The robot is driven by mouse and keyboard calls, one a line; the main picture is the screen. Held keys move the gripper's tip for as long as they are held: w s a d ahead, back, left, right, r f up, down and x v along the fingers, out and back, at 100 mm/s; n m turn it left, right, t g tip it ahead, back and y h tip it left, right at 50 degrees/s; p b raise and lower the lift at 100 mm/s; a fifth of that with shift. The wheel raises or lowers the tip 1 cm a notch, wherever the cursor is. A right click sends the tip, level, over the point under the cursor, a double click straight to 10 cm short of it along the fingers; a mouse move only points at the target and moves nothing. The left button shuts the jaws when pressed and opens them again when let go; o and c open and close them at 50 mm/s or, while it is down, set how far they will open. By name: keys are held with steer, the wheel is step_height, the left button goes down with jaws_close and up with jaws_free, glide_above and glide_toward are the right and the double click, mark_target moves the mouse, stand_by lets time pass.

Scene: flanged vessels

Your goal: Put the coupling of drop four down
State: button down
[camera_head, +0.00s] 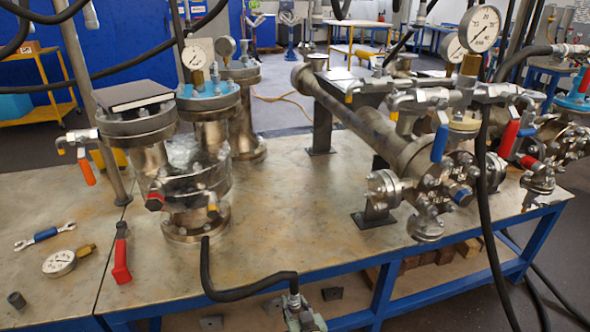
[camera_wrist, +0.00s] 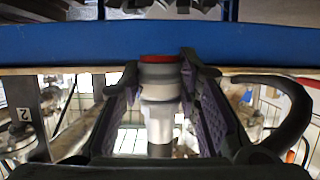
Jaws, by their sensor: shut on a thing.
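My gripper (camera_wrist: 160,72) has its two purple-lined fingers on either side of a pale metal coupling (camera_wrist: 161,95) with a red ring at its far end. The gripper is shut on this coupling. The coupling's near end runs down between the fingers and is partly hidden by the gripper body. A black hose (camera_wrist: 285,85) curves beside the gripper at the right.
The metal-topped bench (camera_head: 290,235) carries flanged vessels (camera_head: 195,195) and a long pipe assembly (camera_head: 375,135) with valves and gauges. A red-handled tool (camera_head: 121,258), a spanner (camera_head: 45,235) and a loose gauge (camera_head: 60,262) lie at left. A blue beam (camera_wrist: 160,42) crosses the wrist view close by.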

steer(key=shift+f+b, duration=0.4)
steer(key=shift+f, duration=0.55)
step_height(320, 180, down, 11)
steer(key=w+m+h, duration=0.2)
steer(key=m+h, duration=0.1)
steer(key=h, duration=0.1)
steer(key=shift+w+r+t, duration=0.15)
steer(key=shift+t, duration=0.15)
steer(key=shift+d, duration=0.15)
